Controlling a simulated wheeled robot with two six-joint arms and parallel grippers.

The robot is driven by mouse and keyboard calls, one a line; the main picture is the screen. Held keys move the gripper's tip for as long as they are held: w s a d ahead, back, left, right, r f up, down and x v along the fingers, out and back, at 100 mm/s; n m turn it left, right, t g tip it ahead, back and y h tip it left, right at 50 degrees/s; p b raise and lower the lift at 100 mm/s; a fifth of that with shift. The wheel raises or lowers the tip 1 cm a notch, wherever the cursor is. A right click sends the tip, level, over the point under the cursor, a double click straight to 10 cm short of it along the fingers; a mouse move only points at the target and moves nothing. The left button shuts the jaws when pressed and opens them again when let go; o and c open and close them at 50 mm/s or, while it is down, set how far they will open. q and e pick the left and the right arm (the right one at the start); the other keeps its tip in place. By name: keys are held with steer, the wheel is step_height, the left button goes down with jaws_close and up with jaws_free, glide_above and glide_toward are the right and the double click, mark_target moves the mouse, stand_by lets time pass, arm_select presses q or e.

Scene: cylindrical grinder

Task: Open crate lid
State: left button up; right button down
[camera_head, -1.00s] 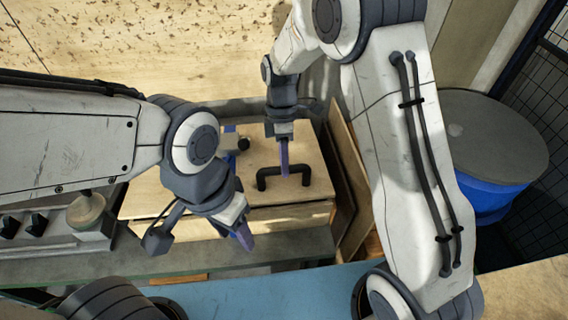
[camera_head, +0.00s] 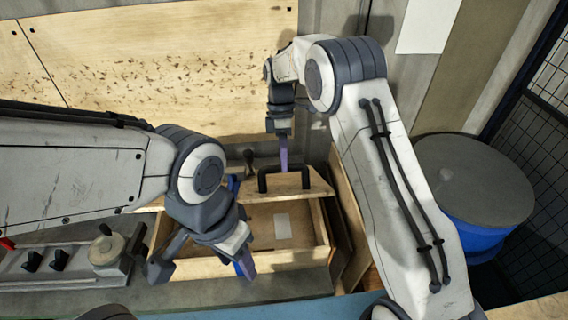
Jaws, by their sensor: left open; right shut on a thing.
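The wooden crate (camera_head: 290,259) stands on the bench with its top uncovered at the front, and a pale rectangular patch (camera_head: 283,226) shows inside. Its wooden lid (camera_head: 318,184) is raised and tilted at the back. The dark lid handle (camera_head: 264,181) stands on the lid. My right gripper (camera_head: 284,160) reaches down from above and is shut on the handle. My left gripper (camera_head: 246,264) is open and empty in front of the crate's left half, partly hiding it.
A panel with knobs (camera_head: 60,260) lies left of the crate. Wooden boards (camera_head: 350,230) lean at its right side. A blue drum with a grey lid (camera_head: 475,180) and a mesh fence (camera_head: 545,130) are at the right. A wooden wall panel (camera_head: 150,60) is behind.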

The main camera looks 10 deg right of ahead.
steer(key=shift+w+d+f, duration=0.1)
steer(key=shift+w+f, duration=0.15)
steer(key=shift+w, duration=0.35)
steer(key=c, duration=0.9)
jaws_free()
steer(key=shift+o, duration=1.2)
steer(key=shift+w+f, duration=0.2)
steer(key=shift+w, duration=0.05)
steer(key=shift+r, duration=0.15)
steer(key=shift+s, duration=0.15)
steer(key=b+v, duration=0.2)
steer(key=v, duration=0.8)
steer(key=shift+r, duration=0.3)
